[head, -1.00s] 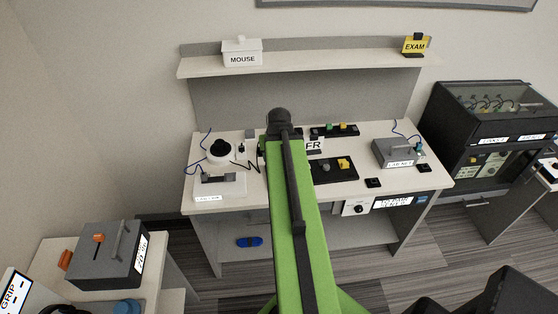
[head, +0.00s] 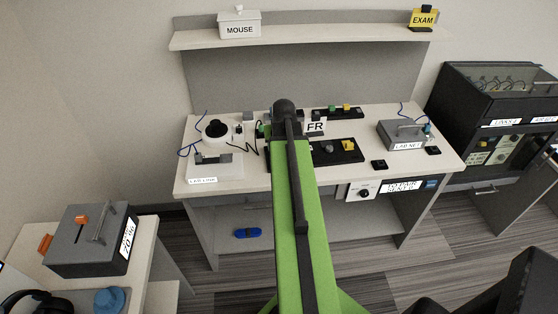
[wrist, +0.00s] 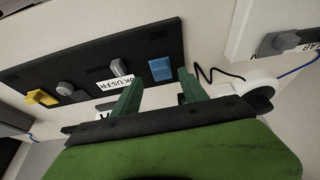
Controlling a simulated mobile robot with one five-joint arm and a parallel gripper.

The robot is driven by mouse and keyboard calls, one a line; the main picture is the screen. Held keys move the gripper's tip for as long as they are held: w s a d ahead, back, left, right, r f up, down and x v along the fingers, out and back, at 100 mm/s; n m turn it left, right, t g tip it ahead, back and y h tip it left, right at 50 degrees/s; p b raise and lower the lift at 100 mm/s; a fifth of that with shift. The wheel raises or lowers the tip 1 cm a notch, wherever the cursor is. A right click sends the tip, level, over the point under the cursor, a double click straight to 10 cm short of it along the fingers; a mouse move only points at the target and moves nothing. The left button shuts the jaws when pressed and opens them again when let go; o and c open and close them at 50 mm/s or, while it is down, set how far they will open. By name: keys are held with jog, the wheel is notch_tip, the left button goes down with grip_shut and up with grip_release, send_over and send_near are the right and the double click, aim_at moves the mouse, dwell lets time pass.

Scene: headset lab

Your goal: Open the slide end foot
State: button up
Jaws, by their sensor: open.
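I cannot tell which part is the slide end foot. A black board (wrist: 100,58) in the wrist view carries a yellow block (wrist: 42,98), a round grey knob (wrist: 66,88), a grey peg (wrist: 122,67) and a blue block (wrist: 160,69). A label reading UK US FR lies along its edge. My gripper (wrist: 160,88) is open and empty, its two green fingers pointing toward the blue block and grey peg. In the head view the board (head: 318,157) is on the desk, partly hidden behind my green arm, which also hides most of my gripper.
The desk (head: 250,178) also holds a white base with a black round knob (head: 215,128), a grey box (head: 402,134) and a second black board (head: 340,112). A shelf (head: 330,34) stands behind. A grey box (head: 90,240) sits on the left table. Cables lie near the white base.

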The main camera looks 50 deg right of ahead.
jog(key=b+x, duration=0.2)
jog(key=x, duration=0.2)
jog(key=shift+w+f+b, duration=0.1)
jog(key=shift+f+b, duration=0.25)
jog(key=shift+b, duration=0.05)
jog(key=shift+r, duration=0.1)
